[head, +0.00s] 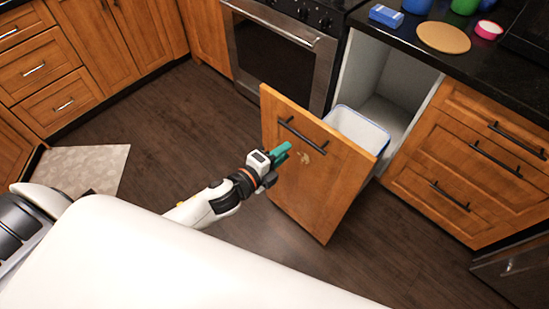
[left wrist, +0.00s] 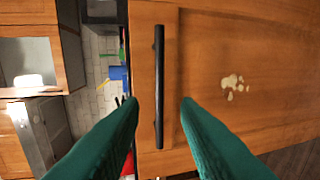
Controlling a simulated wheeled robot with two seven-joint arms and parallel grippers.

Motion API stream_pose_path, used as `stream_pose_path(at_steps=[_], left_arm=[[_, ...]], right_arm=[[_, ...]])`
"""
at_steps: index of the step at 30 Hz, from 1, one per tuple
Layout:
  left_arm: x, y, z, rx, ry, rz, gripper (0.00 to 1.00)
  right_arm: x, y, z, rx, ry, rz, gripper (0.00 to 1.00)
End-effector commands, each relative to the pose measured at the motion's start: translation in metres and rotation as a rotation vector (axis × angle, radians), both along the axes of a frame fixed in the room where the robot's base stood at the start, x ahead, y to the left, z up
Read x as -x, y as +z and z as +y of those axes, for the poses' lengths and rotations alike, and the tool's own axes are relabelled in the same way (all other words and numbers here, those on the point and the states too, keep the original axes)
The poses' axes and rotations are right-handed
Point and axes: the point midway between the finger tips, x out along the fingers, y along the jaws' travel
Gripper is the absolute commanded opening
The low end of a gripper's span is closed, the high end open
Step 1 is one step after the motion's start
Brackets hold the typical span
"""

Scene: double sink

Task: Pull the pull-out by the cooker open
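The pull-out's wooden front (head: 318,165) stands well out from the counter beside the cooker, with a white bin (head: 358,130) behind it. Its black bar handle (head: 303,135) is near the top of the front. In the left wrist view the handle (left wrist: 159,85) lies between and beyond the two green fingers. My left gripper (head: 282,153) is open in front of the panel, just below and left of the handle, with nothing held. The fingers (left wrist: 160,105) are apart and do not visibly touch the handle. My right gripper is not in view.
The cooker (head: 275,60) is left of the opening, and closed drawers (head: 465,165) with black handles are to its right. The counter holds a round board (head: 443,37) and a blue box (head: 386,15). A mat (head: 80,168) lies on the left floor. The floor around the pull-out is clear.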

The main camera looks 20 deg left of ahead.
Motion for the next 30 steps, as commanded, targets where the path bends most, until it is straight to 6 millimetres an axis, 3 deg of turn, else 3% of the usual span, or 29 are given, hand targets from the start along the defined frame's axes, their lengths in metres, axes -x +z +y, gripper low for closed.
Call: stream_pose_path(at_steps=[7, 25, 28, 30], left_arm=[[0.025, 0.005, 0.009, 0.001, 0.0, 0.001, 0.3], [0.026, 0.004, 0.01, 0.002, 0.003, 0.003, 0.3], [0.025, -0.011, 0.016, 0.021, 0.025, 0.042, 0.3], [0.026, -0.039, 0.025, 0.055, 0.067, 0.109, 0.3]], right_arm=[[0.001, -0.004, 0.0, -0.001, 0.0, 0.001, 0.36], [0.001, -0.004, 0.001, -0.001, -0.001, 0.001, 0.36], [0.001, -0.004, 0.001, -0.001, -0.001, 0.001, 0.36], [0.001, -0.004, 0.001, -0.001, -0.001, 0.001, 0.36]])
